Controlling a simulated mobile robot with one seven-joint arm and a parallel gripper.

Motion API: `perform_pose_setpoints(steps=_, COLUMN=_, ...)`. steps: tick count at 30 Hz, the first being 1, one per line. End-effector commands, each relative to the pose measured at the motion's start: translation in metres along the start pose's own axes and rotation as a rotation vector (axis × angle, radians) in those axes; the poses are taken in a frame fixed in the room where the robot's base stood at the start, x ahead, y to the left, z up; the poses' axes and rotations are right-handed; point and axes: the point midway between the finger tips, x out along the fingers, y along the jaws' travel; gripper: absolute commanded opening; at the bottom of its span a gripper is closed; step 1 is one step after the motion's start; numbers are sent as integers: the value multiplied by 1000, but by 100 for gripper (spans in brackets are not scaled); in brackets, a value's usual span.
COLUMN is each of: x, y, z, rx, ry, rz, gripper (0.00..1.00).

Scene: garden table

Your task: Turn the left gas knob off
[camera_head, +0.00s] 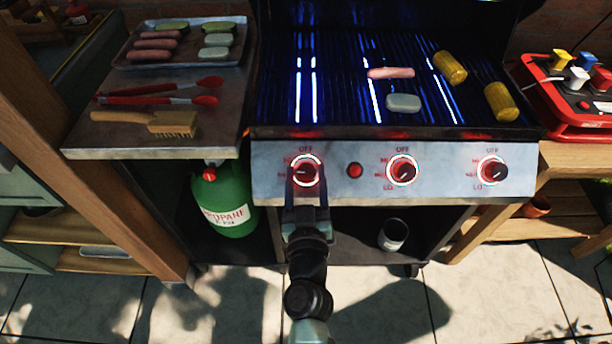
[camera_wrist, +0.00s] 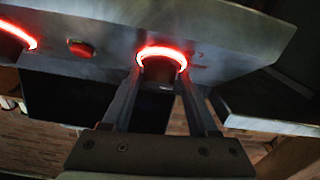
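The left gas knob (camera_head: 306,170) is on the steel front panel of the grill, below an OFF mark, with a glowing ring around it. It also shows in the wrist view (camera_wrist: 159,72) with a bright red ring. My gripper (camera_head: 306,189) reaches up to this knob from below. In the wrist view its two fingers (camera_wrist: 160,88) are apart, one on each side of the knob. Whether they press on it is not clear. The gripper hides the knob's lower part in the head view. Blue light shows under the grate on the left.
The middle knob (camera_head: 402,170) and right knob (camera_head: 492,171) also have glowing rings. A red button (camera_head: 355,170) lies between the left and middle knobs. Sausage, patty and corn are on the grate (camera_head: 335,95). A green propane tank (camera_head: 226,203) stands lower left.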

Motion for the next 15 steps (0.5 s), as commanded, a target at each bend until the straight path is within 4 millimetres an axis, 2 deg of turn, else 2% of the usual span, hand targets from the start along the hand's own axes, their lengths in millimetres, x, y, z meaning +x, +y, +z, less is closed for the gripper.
perform_pose_setpoints(steps=1, x=0, y=0, z=0, rx=0, ry=0, rz=0, gripper=48)
perform_pose_setpoints(steps=9, x=0, y=0, z=0, rx=0, ry=0, rz=0, gripper=0)
perform_pose_setpoints(steps=15, x=0, y=0, z=-1, rx=4, ry=-1, rz=3, gripper=0)
